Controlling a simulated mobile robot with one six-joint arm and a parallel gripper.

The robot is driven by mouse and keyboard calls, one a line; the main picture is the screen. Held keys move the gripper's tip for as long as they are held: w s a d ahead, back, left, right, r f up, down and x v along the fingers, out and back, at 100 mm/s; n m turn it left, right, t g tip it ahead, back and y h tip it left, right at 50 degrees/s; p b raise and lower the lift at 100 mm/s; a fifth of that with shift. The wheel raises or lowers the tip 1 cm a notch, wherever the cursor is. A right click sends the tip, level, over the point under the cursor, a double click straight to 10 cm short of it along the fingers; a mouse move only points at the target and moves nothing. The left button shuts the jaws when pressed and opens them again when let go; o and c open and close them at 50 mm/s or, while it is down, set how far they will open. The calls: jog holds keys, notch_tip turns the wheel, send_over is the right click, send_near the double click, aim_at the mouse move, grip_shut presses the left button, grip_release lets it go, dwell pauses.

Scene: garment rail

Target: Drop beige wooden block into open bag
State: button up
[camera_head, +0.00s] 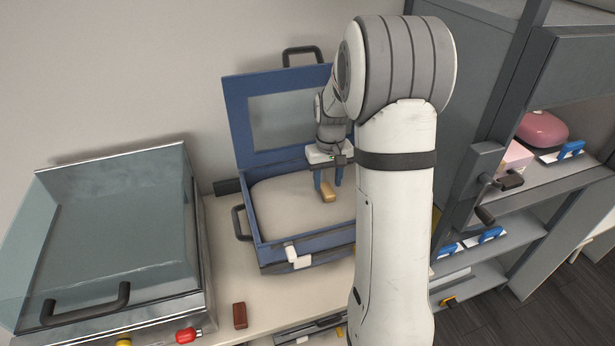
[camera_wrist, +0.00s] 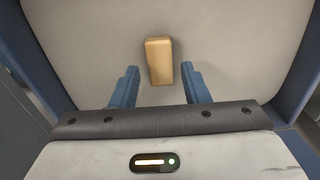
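The beige wooden block (camera_head: 328,192) is inside the open blue bag (camera_head: 243,118), whose lid stands up at the back. In the wrist view the block (camera_wrist: 159,61) is over the bag's pale inner floor (camera_wrist: 90,50), and it appears to lie on it. My gripper (camera_head: 328,183) is inside the bag, just above the block. Its two blue fingers (camera_wrist: 160,85) are spread apart, with a gap on each side of the block's near end. No finger is seen touching it.
A glass-lidded case (camera_head: 110,235) with a dark handle stands at the left. A red-brown block (camera_head: 240,315) lies on the counter (camera_head: 225,240) in front of the bag. A grey shelf unit (camera_head: 560,190) stands at the right, with a pink object (camera_head: 541,128) on it.

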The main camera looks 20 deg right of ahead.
jog(key=shift+o, duration=1)
notch_tip(320, 180, up, 8)
jog(key=b, duration=0.1)
jog(key=shift+f, duration=0.1)
jog(key=s+a+r+t, duration=0.1)
jog(key=s+a, duration=0.4)
jog(key=s, duration=0.7)
jog(key=s+a+r+t, duration=0.2)
jog(key=s+a, duration=0.4)
jog(key=s, duration=0.6)
jog(key=shift+a+r+n, duration=0.15)
jog(key=shift+a+n, duration=0.1)
jog(key=shift+n, duration=0.05)
